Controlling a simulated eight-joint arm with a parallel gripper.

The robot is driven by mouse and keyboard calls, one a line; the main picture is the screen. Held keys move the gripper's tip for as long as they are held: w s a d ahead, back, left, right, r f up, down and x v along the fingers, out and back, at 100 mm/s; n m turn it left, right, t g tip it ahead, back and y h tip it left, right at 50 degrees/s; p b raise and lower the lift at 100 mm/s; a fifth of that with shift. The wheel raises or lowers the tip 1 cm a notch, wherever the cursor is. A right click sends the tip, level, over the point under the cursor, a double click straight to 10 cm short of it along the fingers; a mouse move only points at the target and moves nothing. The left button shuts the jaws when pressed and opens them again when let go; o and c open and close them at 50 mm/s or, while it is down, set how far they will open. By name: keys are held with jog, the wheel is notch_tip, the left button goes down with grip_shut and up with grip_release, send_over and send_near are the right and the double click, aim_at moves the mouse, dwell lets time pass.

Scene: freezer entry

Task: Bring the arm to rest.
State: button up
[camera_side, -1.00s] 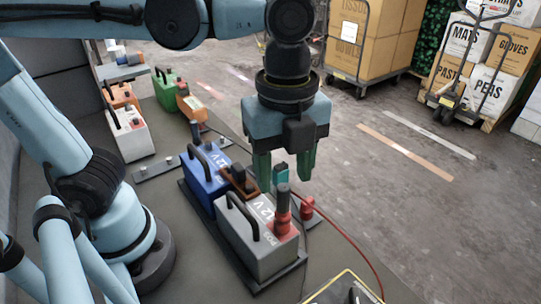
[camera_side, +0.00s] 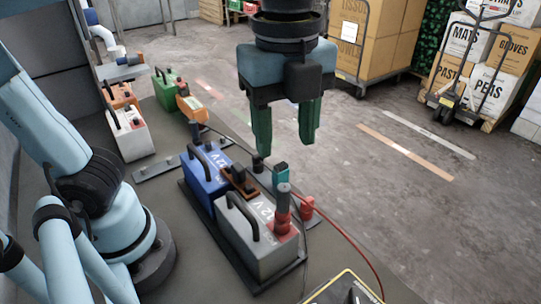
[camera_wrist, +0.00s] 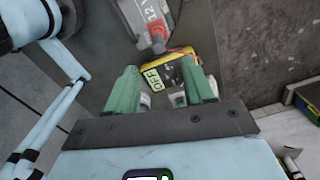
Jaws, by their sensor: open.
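My gripper (camera_side: 285,128) hangs in the air above the batteries in the side view, with its green fingers pointing down, apart and empty. Its fingers also show in the wrist view (camera_wrist: 160,98), spread with nothing between them. Below it stand a blue 12 V battery (camera_side: 203,178) and a grey 12 V battery (camera_side: 262,240) on a dark tray. The gripper does not touch either battery.
A yellow-edged device (camera_side: 343,288) marked OFF in the wrist view (camera_wrist: 152,78) lies at the front. A red cable (camera_side: 347,238) runs to it. White (camera_side: 130,132) and green (camera_side: 167,90) batteries stand at the back left. Boxes on carts (camera_side: 372,35) are on the floor beyond; the air around my gripper is clear.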

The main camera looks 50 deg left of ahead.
jog(key=w+a+f+n+t, duration=0.2)
jog(key=a+f+n, duration=0.4)
jog(key=n, duration=0.4)
jog(key=w+a+f+n+t, duration=0.3)
jog(key=a+f+n+t, duration=0.2)
jog(key=a+n, duration=0.4)
jog(key=shift+w+a+f+n, duration=0.15)
jog(key=shift+w+f+n, duration=0.15)
jog(key=shift+f+n, duration=0.35)
